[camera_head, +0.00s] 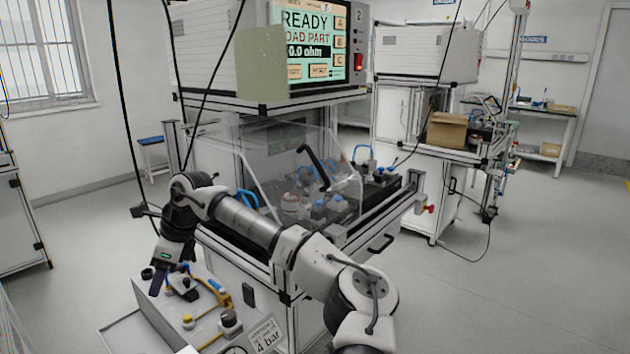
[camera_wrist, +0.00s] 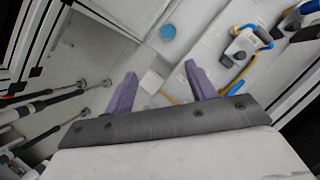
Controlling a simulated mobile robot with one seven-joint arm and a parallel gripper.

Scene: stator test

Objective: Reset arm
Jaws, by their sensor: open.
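My arm (camera_head: 250,222) reaches across the head view from the lower right to the left, its elbow bent and its wrist hanging down. My gripper (camera_head: 160,280) points down over the left end of a grey bench box with fittings on it. In the wrist view my gripper (camera_wrist: 156,82) shows two purple fingers spread apart with nothing between them. The fingertips appear to be above the surface; the exact gap cannot be told.
A test station with a clear hood (camera_head: 290,165) stands behind my arm, under a screen (camera_head: 308,45) reading "READY". A cardboard box (camera_head: 447,130) sits on a farther station. Floor at right is free.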

